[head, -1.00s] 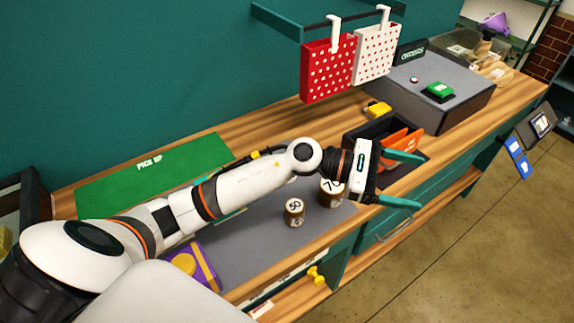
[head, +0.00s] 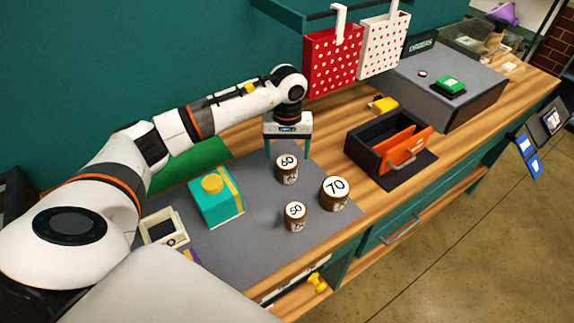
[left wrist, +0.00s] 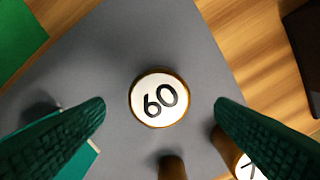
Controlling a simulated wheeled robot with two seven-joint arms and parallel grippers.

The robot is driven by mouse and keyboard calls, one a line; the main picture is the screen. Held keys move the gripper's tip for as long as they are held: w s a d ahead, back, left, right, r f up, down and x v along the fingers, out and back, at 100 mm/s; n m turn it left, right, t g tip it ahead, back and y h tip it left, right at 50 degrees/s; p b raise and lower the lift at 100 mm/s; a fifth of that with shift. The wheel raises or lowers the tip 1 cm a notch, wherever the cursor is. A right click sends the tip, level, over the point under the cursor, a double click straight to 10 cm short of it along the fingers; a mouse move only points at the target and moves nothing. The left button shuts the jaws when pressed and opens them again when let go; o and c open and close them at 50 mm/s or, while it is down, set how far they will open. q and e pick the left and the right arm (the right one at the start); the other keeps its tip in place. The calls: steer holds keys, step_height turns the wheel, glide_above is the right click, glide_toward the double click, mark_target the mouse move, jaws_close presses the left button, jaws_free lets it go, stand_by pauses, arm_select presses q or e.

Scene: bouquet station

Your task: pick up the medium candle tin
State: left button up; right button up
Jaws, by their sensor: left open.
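Three brown candle tins with white numbered lids stand upright on the grey mat (head: 250,235). The medium one, the 60 tin (head: 287,170), stands farthest back; the 70 tin (head: 335,194) is larger and the 50 tin (head: 295,216) smaller. My left gripper (head: 288,152) points down over the 60 tin, open and empty. In the left wrist view the 60 lid (left wrist: 159,98) lies between the two spread teal fingers (left wrist: 160,112), with clear gaps on both sides. The 70 tin (left wrist: 246,166) shows partly behind the right finger. My right gripper is out of view.
A teal box with a yellow knob (head: 216,200) and a small cream container (head: 163,229) stand left of the tins. A green mat (head: 192,160) lies behind my arm.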

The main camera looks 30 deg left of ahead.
mark_target(287, 161)
arm_select(q)
steer(key=shift+f, duration=0.65)
steer(key=shift+f+p, duration=0.3)
steer(key=shift+p, duration=0.25)
step_height(287, 161, down, 4)
steer(key=shift+a+r+p, duration=0.1)
steer(key=shift+r+p, duration=0.05)
steer(key=shift+p, duration=0.85)
steer(key=shift+f, duration=0.45)
steer(key=shift+w, duration=0.1)
steer(key=c, duration=1.2)
steer(key=shift+o, duration=0.2)
steer(key=shift+r, duration=0.15)
